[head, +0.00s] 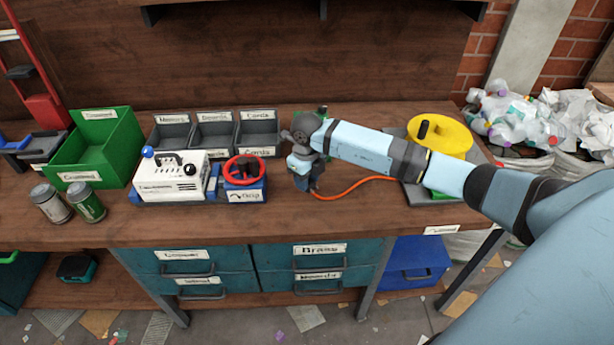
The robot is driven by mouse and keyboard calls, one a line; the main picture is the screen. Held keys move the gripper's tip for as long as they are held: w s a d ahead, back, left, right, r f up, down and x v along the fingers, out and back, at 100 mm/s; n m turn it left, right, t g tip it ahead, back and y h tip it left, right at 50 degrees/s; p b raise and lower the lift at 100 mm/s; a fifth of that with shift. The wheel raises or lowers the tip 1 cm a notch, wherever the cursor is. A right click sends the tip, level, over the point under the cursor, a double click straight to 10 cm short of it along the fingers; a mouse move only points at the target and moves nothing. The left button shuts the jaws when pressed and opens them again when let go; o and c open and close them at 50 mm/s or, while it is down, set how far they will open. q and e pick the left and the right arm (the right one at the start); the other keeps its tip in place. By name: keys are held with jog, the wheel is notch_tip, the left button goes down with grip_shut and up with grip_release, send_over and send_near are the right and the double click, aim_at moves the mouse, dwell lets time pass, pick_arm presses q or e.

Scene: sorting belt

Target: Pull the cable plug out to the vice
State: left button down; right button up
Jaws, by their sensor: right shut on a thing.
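My right gripper (307,184) points down at the workbench, a little right of the vice, and is shut on the cable plug. The plug itself is mostly hidden by the fingers. An orange cable (350,187) runs from the gripper to the right, to the yellow cable reel (450,138), which is partly covered by my arm. The blue vice (246,191) with a red handwheel stands left of the gripper, with a gap between them. My left gripper is out of view.
A white machine (172,178) with a blue knob stands left of the vice. Grey bins (212,133) line the back, with a green bin (96,150) and two cans (88,203) at left. The bench front (300,226) is clear.

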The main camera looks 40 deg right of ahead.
jog(key=shift+f+b, duration=0.85)
jog(key=shift+f, duration=0.55)
jog(key=shift+f+b, duration=0.65)
jog(key=shift+f, duration=0.7)
jog(key=o, duration=1.1)
jog(key=shift+r, duration=0.1)
jog(key=shift+r, duration=0.25)
notch_tip(320, 180, up, 13)
jog(key=shift+r, duration=0.1)
